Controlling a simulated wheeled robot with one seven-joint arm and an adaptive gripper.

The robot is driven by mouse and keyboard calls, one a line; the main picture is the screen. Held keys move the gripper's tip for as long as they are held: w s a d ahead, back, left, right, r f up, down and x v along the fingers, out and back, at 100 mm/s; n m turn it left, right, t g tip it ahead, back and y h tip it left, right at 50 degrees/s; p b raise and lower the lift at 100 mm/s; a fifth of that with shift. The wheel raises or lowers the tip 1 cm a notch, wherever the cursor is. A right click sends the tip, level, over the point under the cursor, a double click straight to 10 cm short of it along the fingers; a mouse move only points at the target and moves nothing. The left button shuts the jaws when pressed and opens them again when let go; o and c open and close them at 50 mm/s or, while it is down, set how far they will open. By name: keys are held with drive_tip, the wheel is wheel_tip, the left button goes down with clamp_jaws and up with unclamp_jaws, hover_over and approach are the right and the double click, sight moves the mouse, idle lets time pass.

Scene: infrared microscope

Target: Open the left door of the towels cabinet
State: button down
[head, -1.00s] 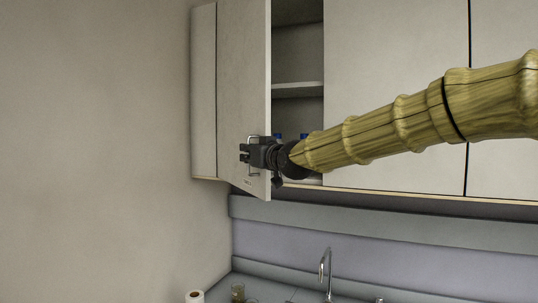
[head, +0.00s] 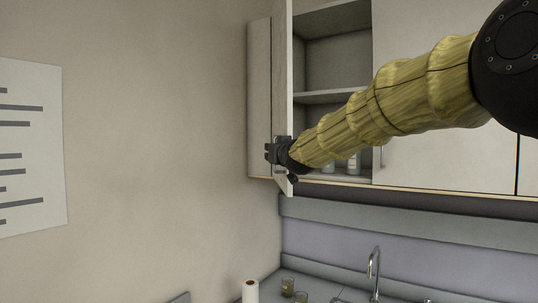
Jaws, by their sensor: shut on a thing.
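The left door (head: 286,65) of the wall cabinet stands swung far open and shows nearly edge-on in the head view. My gripper (head: 272,151) is at the lower part of this door, shut on its handle; the handle itself is mostly hidden by the fingers. My arm reaches in from the right, across the cabinet opening. The open cabinet (head: 331,65) shows a shelf and, at the bottom, a few bottles (head: 355,163) partly hidden behind my arm. I see no towels.
The neighbouring cabinet door (head: 435,155) to the right is shut. Below are a counter with a tap (head: 374,262), a paper roll (head: 250,291) and small glasses (head: 287,286). A wall (head: 160,150) with a poster (head: 30,150) bounds the left side.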

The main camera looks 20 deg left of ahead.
drive_tip(key=shift+s+a+r, duration=0.3)
drive_tip(key=shift+a, duration=0.35)
drive_tip(key=shift+w+d, duration=0.1)
drive_tip(key=shift+d, duration=0.05)
drive_tip(key=c, duration=1.9)
unclamp_jaws()
drive_tip(key=shift+r, duration=0.1)
drive_tip(key=shift+o, duration=0.2)
drive_tip(key=shift+w+f, duration=0.15)
drive_tip(key=shift+f, duration=0.05)
drive_tip(key=shift+f, duration=0.15)
